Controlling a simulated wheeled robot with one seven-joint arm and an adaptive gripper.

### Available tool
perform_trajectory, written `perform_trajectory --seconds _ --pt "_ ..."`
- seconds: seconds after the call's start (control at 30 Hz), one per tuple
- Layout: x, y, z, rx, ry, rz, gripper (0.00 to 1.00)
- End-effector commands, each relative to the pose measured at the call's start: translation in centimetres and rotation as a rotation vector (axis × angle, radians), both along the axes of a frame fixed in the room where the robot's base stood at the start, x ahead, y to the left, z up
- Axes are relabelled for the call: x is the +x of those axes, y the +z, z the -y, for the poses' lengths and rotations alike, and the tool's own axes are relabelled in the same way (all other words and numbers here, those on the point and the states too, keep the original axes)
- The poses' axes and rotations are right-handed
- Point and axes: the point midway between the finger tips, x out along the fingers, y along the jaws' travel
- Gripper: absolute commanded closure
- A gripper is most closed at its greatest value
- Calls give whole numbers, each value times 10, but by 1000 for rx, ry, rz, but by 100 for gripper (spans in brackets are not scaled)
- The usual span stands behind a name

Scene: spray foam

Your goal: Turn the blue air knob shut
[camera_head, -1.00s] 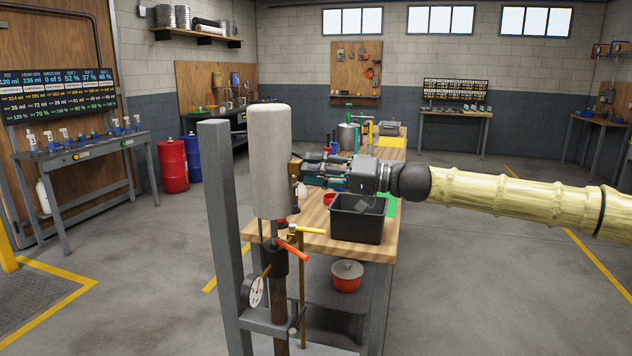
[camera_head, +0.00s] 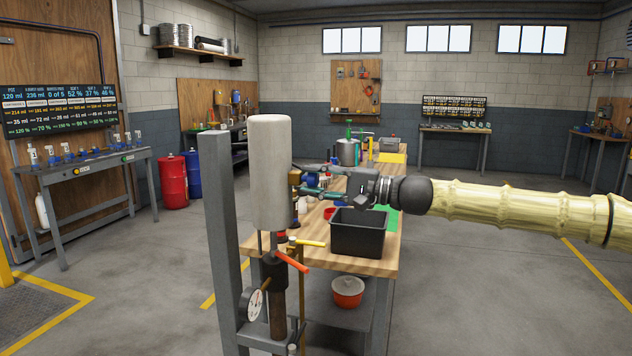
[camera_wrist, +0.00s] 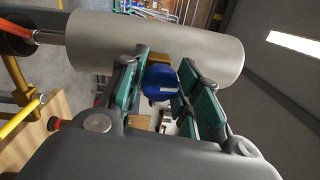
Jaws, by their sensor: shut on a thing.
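The blue air knob (camera_wrist: 160,84) shows in the wrist view between my two teal-padded fingers. It sits on a brass fitting (camera_wrist: 159,58) beside the pale grey cylindrical tank (camera_wrist: 150,45). My gripper (camera_wrist: 162,88) is shut on the knob. In the head view, my gripper (camera_head: 314,181) reaches in from the right to the right side of the upright tank (camera_head: 270,170), where the brass fitting (camera_head: 294,177) shows. The fingers partly hide the knob there. A white mark shows on the knob's face.
Below the tank are a red-orange handle (camera_head: 291,261), a yellow handle (camera_head: 311,243) and a dial gauge (camera_head: 253,304). A grey post (camera_head: 222,230) stands left of the tank. A black bin (camera_head: 358,234) is on the wooden bench (camera_head: 385,266) below my wrist.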

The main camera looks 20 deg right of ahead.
Motion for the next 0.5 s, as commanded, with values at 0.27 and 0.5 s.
perform_trajectory --seconds 0.27,0.5 --pt "1 2 2 29 -5 -39 91" --pt "1 2 2 30 -5 -42 91"
